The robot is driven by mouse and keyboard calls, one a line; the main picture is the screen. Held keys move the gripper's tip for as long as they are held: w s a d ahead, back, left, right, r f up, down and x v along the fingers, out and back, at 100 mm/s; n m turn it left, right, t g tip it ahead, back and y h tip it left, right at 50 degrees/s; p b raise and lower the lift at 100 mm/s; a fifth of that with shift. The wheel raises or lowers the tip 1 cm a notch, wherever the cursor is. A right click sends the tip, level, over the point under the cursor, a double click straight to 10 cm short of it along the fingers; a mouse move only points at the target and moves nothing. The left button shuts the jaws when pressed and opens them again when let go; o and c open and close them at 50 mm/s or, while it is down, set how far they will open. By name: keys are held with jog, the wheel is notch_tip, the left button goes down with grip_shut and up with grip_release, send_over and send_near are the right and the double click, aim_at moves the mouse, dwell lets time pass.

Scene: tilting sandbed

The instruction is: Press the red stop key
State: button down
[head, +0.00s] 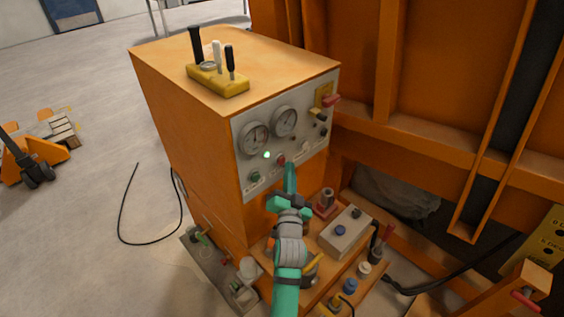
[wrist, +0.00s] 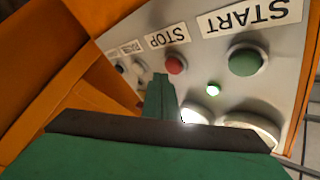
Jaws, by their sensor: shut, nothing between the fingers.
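The red stop key (head: 281,160) is a small round button on the grey panel (head: 313,160) of the orange cabinet. In the wrist view the red key (wrist: 175,64) sits beside the STOP label, seen upside down. My gripper (head: 290,170) is shut and empty, its tip just in front of the panel, slightly right of and below the key. In the wrist view my gripper's tip (wrist: 160,80) shows just left of and below the key. I cannot tell how far the tip is from the panel; the key's face is uncovered in the wrist view.
The green start key (head: 254,176) and a lit green lamp (head: 267,155) are near the red key. Two gauges (head: 254,138) are above. A red-handled lever (head: 331,99) sticks out at upper right. A grey box (head: 346,232) and several fittings crowd below my arm.

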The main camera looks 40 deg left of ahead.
jog(key=shift+a, duration=0.4)
jog(key=shift+w+a, duration=0.2)
jog(key=shift+a, duration=0.1)
dwell(0.5)
jog(key=shift+s+a, duration=0.15)
jog(key=shift+a, duration=0.1)
jog(key=shift+d, duration=1.05)
jog(key=d, duration=0.5)
jog(key=shift+s, duration=0.25)
